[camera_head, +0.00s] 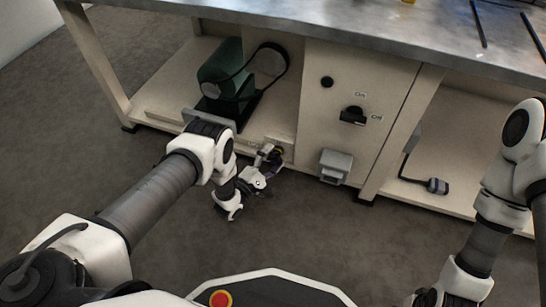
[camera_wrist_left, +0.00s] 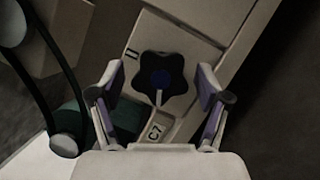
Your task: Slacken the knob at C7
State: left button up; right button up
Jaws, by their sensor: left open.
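The knob at C7 is a black star-shaped knob (camera_wrist_left: 165,82) with a blue centre, on a pale panel in the left wrist view. My left gripper (camera_wrist_left: 157,86) is open, with one finger on each side of the knob and gaps between fingers and knob. In the head view my left gripper (camera_head: 268,163) is low at the front of the bench, where it largely hides the knob. My right arm shows at the right edge; its gripper is out of the picture.
A green motor (camera_head: 227,70) with a belt stands on the bench's lower shelf. A panel to its right carries a black rotary switch (camera_head: 352,115) and a grey box (camera_head: 335,165). A corded device (camera_head: 437,186) lies on the right shelf. The floor in front is clear.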

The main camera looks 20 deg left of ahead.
aim_at(270, 161)
pick_arm(q)
jog(key=v, duration=0.7)
jog(key=shift+s+a, duration=0.1)
jog(key=shift+s, duration=0.1)
